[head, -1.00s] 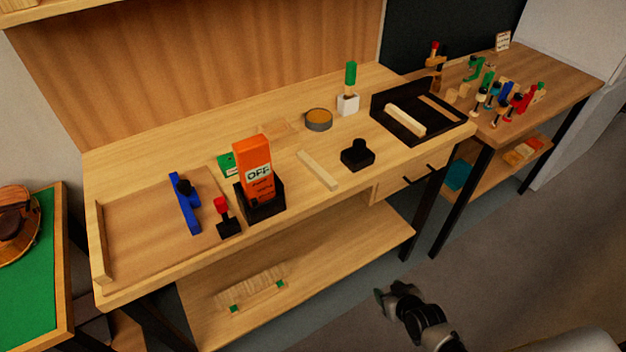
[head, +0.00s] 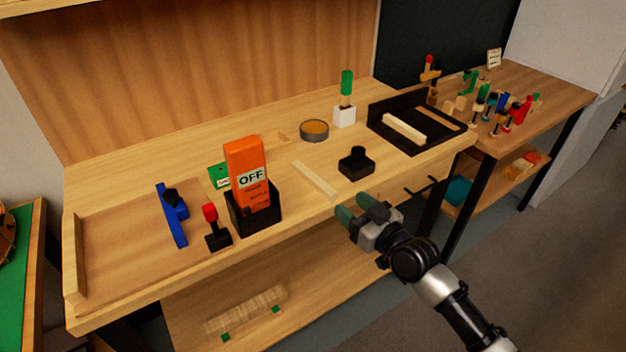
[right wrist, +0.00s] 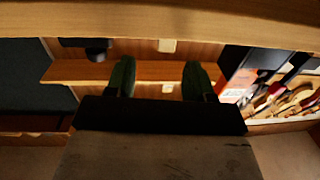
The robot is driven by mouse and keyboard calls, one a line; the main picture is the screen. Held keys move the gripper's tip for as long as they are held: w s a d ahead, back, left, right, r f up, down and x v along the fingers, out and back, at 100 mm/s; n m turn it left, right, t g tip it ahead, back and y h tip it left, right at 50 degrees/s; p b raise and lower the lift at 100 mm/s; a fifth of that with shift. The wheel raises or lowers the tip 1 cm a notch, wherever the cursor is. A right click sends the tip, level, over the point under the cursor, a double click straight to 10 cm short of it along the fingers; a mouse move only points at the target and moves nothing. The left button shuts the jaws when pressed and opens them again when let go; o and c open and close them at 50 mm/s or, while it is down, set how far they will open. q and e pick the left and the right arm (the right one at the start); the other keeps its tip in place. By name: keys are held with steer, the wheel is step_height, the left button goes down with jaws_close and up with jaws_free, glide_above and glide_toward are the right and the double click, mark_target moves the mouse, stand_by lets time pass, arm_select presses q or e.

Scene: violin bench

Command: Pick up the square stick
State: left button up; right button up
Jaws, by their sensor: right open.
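A pale, thin square stick (head: 315,180) lies flat on the bench in the head view, between the orange box and the small black block. A second, thicker pale stick (head: 404,128) lies in the black tray at the right end of the bench. My right gripper (head: 354,208) is open and empty, its green fingertips just off the bench's front edge, to the lower right of the first stick. In the right wrist view the two fingers (right wrist: 158,80) stand apart with nothing held between them. My left gripper is out of view.
An orange box marked OFF (head: 249,180) stands in a black holder. A black block (head: 356,163) sits near the front edge. A red-topped tool (head: 214,230) and a blue plane (head: 174,215) are at left. A shelf (head: 320,265) runs below the bench.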

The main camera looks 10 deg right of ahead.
mark_target(334, 194)
steer(key=shift+a+p+x, duration=0.15)
steer(key=shift+p+x, duration=0.05)
steer(key=shift+x, duration=1.2)
steer(key=shift+a+p+x, duration=0.15)
steer(key=shift+a+x, duration=0.05)
steer(key=shift+x, duration=1.15)
steer(key=shift+s+r, duration=0.15)
steer(key=shift+s, duration=0.05)
steer(key=shift+c, duration=0.4)
jaws_close()
